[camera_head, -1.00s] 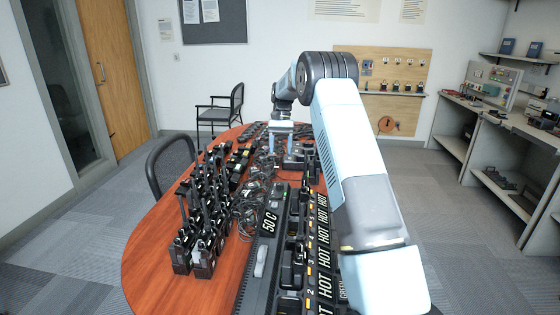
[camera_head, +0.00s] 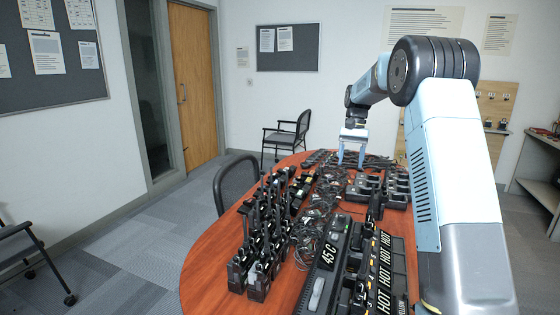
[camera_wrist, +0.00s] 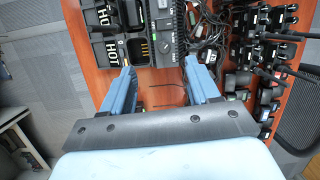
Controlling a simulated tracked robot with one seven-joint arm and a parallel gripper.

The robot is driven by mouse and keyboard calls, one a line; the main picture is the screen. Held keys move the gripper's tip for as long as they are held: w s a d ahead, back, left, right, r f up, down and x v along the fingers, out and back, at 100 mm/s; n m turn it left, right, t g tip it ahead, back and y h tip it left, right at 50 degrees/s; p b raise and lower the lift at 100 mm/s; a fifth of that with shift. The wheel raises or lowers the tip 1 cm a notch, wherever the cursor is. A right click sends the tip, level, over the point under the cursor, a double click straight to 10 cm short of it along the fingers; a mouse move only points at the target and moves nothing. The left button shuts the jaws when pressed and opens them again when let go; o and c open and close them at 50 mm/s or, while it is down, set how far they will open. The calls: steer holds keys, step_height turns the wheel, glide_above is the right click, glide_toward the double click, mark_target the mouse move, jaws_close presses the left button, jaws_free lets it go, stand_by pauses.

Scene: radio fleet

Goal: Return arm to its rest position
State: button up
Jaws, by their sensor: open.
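My arm reaches forward over the oval wooden table (camera_head: 205,275) in the head view. My gripper (camera_head: 352,160) hangs above the far half of the table, its fingers pointing down. In the wrist view my gripper (camera_wrist: 158,75) shows two blue fingers spread wide apart with nothing between them. Beneath them lie bare wood and thin dark cables.
Several black handheld radios (camera_head: 262,245) stand at the table's left. Tangled cables (camera_head: 318,205) run along the middle. Chairs (camera_head: 237,182) stand beside the table.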

steer(key=s+a+r+n+t, duration=0.1)
steer(key=s+r, duration=0.3)
steer(key=s, duration=0.4)
steer(key=s+r+t, duration=0.2)
steer(key=s+r, duration=0.2)
steer(key=s, duration=0.4)
steer(key=s+a+r+n+t, duration=0.1)
steer(key=s+r, duration=0.4)
steer(key=s, duration=0.3)
steer(key=s+f+t, duration=0.2)
steer(key=s+f, duration=0.1)
steer(key=s, duration=0.7)
steer(key=s+f+n+t+h, duration=0.1)
steer(key=s+f+t, duration=0.1)
steer(key=s, duration=0.9)
steer(key=shift+a+f+n, duration=0.25)
steer(key=shift+f+n, duration=0.05)
steer(key=shift+f, duration=0.25)
